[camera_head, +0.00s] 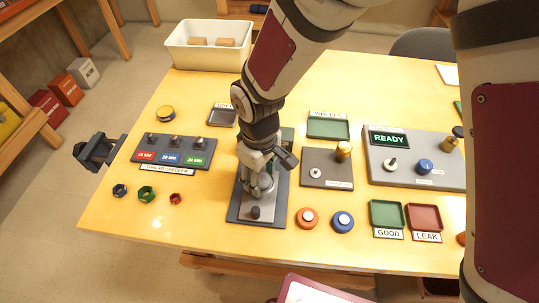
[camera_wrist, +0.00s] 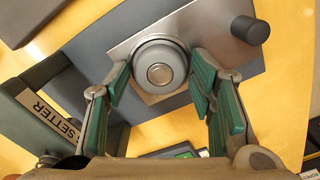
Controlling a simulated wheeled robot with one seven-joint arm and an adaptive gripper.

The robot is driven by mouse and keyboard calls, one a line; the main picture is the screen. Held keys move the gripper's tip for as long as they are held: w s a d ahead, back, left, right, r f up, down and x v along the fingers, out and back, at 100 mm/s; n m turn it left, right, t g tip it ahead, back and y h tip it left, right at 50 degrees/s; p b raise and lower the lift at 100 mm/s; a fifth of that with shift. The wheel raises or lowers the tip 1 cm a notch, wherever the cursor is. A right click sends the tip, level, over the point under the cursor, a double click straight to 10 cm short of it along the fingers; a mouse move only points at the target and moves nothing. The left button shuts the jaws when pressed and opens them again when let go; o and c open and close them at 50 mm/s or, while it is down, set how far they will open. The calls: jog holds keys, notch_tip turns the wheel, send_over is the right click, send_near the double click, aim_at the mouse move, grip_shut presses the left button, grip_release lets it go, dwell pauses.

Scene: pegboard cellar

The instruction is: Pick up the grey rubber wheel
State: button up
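The grey rubber wheel (camera_wrist: 143,57), a round disc with a metal centre, sits on the silver plate (camera_wrist: 112,42) of a dark-based fixture in the wrist view. My gripper (camera_wrist: 158,78) is open above the fixture, its green-padded fingers on either side of the wheel's near part. I cannot tell whether either pad touches it. In the head view my gripper (camera_head: 262,180) is over the fixture (camera_head: 243,211), and it mostly hides the wheel.
A dark knob (camera_wrist: 250,30) stands on the fixture beside the wheel. A block labelled "SETTER" (camera_wrist: 45,112) is close at left. Orange (camera_head: 307,217) and blue (camera_head: 343,221) wheels lie to the right. A green "WHEELS" tray (camera_head: 328,128) is behind, right.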

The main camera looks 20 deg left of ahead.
jog(key=c, duration=0.8)
jog(key=shift+o, duration=0.2)
jog(key=shift+r, duration=0.1)
